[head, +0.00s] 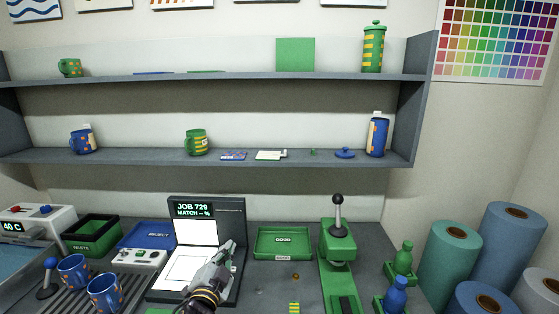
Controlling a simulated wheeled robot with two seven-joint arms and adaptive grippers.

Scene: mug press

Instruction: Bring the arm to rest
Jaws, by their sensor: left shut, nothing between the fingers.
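My left gripper (227,247) reaches up from the bottom of the head view, left of centre. It is shut and holds nothing. It appears in front of the right part of the job station (207,207), whose dark screen reads "JOB 729 MATCH". The gripper hides part of the station's base; I cannot tell whether it touches it. My right gripper is not in view.
Right of the gripper are a green GOOD tray (283,257) and a green press (338,245) with an upright lever. Shelves (250,157) hang behind.

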